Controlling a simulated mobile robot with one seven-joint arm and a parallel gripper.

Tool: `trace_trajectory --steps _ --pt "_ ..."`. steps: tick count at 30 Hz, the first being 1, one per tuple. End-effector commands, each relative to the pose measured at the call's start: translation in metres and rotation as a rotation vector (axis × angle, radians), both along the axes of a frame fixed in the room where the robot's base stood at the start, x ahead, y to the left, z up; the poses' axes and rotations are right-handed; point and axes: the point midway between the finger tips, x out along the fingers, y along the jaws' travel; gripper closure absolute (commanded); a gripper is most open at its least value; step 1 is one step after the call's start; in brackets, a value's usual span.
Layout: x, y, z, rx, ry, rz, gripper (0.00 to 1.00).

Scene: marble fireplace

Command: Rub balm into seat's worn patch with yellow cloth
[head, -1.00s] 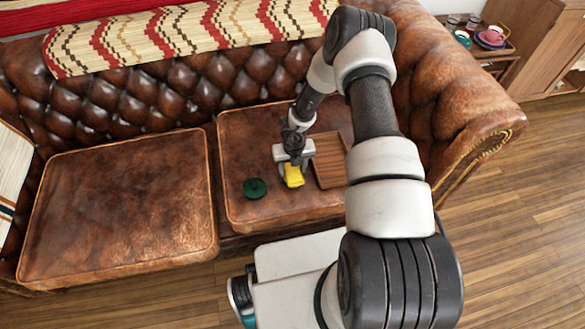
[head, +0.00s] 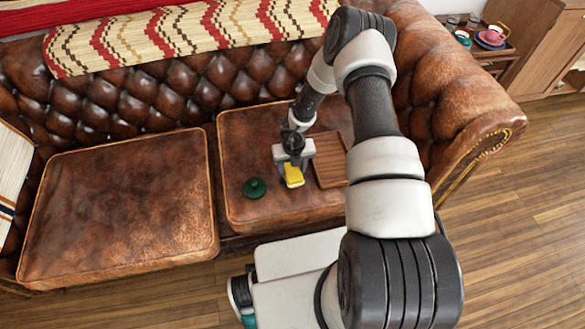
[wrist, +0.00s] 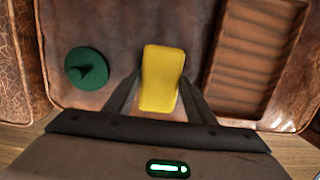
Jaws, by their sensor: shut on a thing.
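The yellow cloth (head: 293,175) looks like a small folded pad. My gripper (head: 291,163) is shut on it, over the right seat cushion (head: 250,135) of the brown leather sofa. In the wrist view the cloth (wrist: 162,78) sits between my two fingers (wrist: 160,95). Whether it touches the leather is hard to tell. A round dark green thing with a knob (head: 254,188), perhaps the balm tin or its lid, lies on the cushion left of the cloth; it also shows in the wrist view (wrist: 86,68). The leather is mottled, and I cannot single out the worn patch.
A slatted wooden tray (head: 330,160) lies on the cushion just right of my gripper. The left seat cushion (head: 120,205) is bare. A striped blanket (head: 180,35) covers the sofa back. A side table with dishes (head: 490,42) stands beyond the right armrest (head: 440,90).

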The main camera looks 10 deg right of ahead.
Motion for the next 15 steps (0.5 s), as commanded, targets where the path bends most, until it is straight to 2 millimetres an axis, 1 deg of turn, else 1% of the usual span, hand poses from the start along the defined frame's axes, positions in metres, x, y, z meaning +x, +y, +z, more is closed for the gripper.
trace_trajectory --steps 2,5,15 --pt "-0.001 0.000 0.000 0.000 0.001 0.000 0.68" --pt "-0.001 0.000 0.005 0.000 0.001 0.000 0.68" --pt "0.000 0.000 0.034 0.000 0.001 0.000 0.68"
